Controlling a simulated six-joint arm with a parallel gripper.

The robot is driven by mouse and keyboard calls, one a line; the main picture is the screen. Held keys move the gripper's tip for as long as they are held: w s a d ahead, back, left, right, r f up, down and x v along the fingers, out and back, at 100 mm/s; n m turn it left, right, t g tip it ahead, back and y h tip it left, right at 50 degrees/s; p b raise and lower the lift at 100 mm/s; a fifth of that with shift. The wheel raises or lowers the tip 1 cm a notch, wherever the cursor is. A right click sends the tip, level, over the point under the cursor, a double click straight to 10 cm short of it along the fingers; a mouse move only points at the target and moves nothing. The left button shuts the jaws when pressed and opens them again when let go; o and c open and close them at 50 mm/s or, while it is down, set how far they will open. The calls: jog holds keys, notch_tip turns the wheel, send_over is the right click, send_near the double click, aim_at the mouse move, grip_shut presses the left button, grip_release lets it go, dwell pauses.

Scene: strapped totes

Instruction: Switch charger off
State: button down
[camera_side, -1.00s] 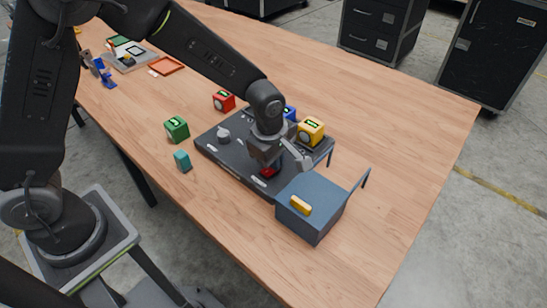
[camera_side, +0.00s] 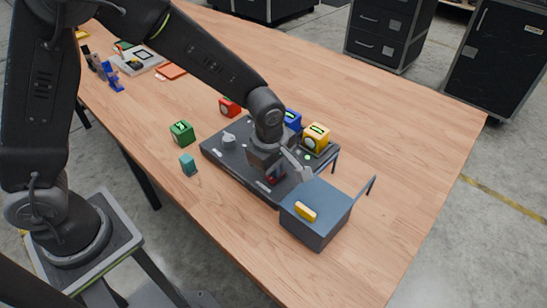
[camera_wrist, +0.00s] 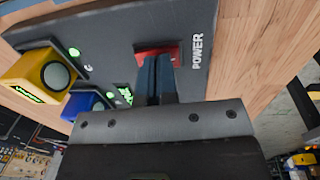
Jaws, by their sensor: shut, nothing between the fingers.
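The charger is a dark flat panel (camera_side: 226,157) on the wooden table, and it fills the upper part of the wrist view (camera_wrist: 115,30). A red rocker switch (camera_wrist: 142,52) sits beside the word POWER. My gripper (camera_wrist: 157,75) is shut and empty, its fingertips over the red switch. They appear at or touching the switch; exact contact cannot be told. In the side view my gripper (camera_side: 275,176) is low over the panel's front right part. A yellow battery block (camera_side: 316,138) and a blue one (camera_side: 292,120) are on the panel. Green lights (camera_wrist: 74,52) glow near them.
A blue-grey box (camera_side: 316,212) with a yellow latch stands right of the panel. A green block (camera_side: 182,133), a teal block (camera_side: 188,165) and a red block (camera_side: 229,107) lie left of and behind it. The table's right side is clear.

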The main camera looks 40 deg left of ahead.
notch_tip(320, 180, up, 14)
jog(key=s, duration=0.1)
jog(key=shift+s, duration=0.35)
jog(key=shift+f, duration=0.15)
jog(key=shift+w, duration=0.75)
jog(key=f, duration=0.4)
jog(key=w+f, duration=0.1)
jog(key=f, duration=0.9)
jog(key=shift+w, duration=0.35)
